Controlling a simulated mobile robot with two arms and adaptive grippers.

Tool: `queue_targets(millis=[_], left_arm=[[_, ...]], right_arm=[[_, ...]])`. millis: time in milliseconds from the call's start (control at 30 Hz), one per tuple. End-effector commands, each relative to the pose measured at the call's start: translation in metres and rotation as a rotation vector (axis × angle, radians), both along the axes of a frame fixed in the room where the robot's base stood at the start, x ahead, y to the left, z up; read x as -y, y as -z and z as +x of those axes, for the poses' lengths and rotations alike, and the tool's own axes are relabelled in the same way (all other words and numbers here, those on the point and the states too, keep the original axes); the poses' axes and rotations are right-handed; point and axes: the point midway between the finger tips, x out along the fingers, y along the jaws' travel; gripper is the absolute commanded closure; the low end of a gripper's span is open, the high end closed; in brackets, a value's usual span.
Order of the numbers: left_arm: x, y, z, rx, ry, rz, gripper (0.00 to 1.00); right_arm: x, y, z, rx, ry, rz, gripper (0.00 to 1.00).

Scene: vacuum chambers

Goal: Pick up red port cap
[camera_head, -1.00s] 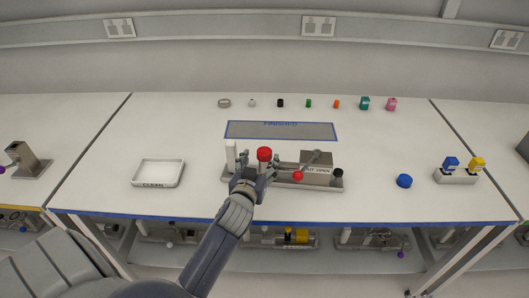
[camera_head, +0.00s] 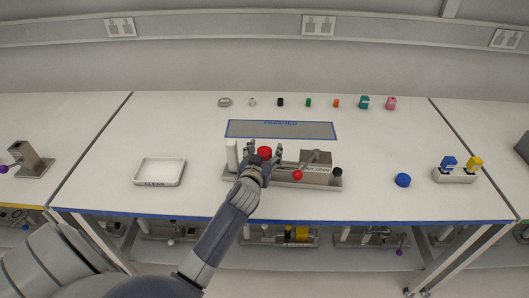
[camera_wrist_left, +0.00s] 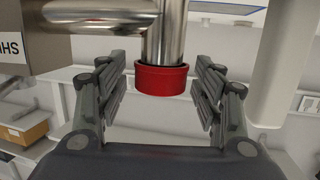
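The red port cap (camera_head: 265,151) sits on top of an upright metal tube of the chamber assembly (camera_head: 320,184) on the table. In the left wrist view the red cap (camera_wrist_left: 161,79) shows at the end of the shiny tube (camera_wrist_left: 166,40). My left gripper (camera_head: 263,149) is open, with a finger on each side of the cap. In the left wrist view the fingers of my left gripper (camera_wrist_left: 160,85) stand apart, with a visible gap on both sides of the cap. My right gripper is not in view.
A white post (camera_head: 232,155) stands just left of the gripper. A red ball knob (camera_head: 297,175) and a box marked "OPEN" (camera_head: 316,158) are to its right. A white CLEAN tray (camera_head: 159,171) lies left, a blue cap (camera_head: 403,180) right. The FINISHED mat (camera_head: 281,130) behind is empty.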

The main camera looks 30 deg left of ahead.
Motion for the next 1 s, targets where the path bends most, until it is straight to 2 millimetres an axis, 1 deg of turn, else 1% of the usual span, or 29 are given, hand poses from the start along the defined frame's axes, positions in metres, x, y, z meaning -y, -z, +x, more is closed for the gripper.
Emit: queue_targets(millis=[33,133,567,667,733,867,1000], left_arm=[[0.000,0.000,0.000,0.000,0.000,0.000,0.54],[0.000,0.000,0.000,0.000,0.000,0.000,0.71],[0.000,-0.003,0.000,0.001,0.000,0.000,0.72],[0.000,-0.009,0.000,0.002,0.000,0.002,0.72],[0.000,-0.016,0.000,0.005,0.000,0.002,0.72],[-0.001,-0.036,0.000,0.007,0.000,0.002,0.72],[0.006,-0.035,-0.022,-0.001,0.000,0.000,0.72]], right_arm=[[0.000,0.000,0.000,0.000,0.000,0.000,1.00],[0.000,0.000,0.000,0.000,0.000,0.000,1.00],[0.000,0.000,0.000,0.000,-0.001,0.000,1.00],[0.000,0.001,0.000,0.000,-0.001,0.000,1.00],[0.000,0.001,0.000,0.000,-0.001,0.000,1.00],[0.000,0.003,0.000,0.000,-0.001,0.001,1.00],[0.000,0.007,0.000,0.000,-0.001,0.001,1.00]])
